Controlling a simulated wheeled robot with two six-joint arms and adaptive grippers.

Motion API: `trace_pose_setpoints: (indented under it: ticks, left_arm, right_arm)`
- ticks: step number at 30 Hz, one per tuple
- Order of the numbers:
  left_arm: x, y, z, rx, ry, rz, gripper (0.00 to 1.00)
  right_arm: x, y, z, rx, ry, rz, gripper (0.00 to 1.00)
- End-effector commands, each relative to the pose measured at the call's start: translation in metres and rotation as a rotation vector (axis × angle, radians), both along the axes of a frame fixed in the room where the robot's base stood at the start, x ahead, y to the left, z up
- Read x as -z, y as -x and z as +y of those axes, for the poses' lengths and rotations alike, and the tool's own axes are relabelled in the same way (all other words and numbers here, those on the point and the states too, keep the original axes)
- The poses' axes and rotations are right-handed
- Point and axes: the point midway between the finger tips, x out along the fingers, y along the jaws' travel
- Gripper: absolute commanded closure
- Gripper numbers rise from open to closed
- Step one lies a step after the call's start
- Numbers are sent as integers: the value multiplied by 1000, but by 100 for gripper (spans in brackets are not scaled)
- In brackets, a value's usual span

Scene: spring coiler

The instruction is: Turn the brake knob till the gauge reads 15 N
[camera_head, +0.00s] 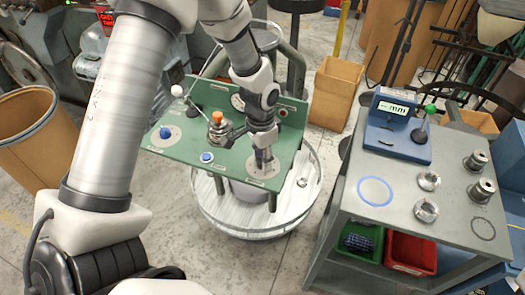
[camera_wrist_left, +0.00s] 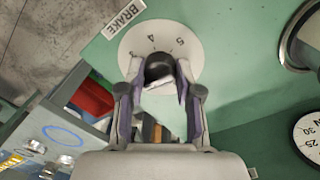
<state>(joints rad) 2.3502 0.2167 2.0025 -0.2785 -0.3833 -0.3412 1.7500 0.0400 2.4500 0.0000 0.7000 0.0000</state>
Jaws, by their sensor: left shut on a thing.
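The brake knob (camera_wrist_left: 158,68) is a dark round knob on a white numbered dial (camera_wrist_left: 185,50), beside a label that reads BRAKE (camera_wrist_left: 124,18) on the green panel. My left gripper (camera_wrist_left: 157,80) is shut on the knob, with one finger on each side of it. In the head view my left gripper (camera_head: 262,158) points down at the right end of the green table, over the pale dial (camera_head: 270,172), and mostly hides the knob. A round gauge (camera_wrist_left: 308,138) with 25 and 30 on its face is cut off at the wrist view's right edge; its needle is not visible. My right gripper is not in view.
The green table (camera_head: 185,146) also carries a blue knob (camera_head: 165,132), a small blue button (camera_head: 207,157), an orange-topped post (camera_head: 217,118) and a white-ended lever (camera_head: 177,90). A grey cart (camera_head: 400,205) at right holds a blue meter (camera_head: 397,128) and metal parts.

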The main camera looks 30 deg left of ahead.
Motion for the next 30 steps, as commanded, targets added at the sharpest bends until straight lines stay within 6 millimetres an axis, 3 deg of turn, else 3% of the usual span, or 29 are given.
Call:
trace_pose_setpoints:
  ticks: [20, 21, 23, 30]
  left_arm:
    - [1, 0, 0, 79, 0, 0, 100]
    - [1, 0, 0, 79, 0, 0, 59]
    - [1, 0, 0, 79, 0, 0, 41]
    - [0, 0, 0, 79, 0, 0, 41]
  right_arm:
    - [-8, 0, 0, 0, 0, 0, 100]
    - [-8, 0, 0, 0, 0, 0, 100]
    - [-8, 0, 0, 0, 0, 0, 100]
    - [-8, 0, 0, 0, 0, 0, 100]
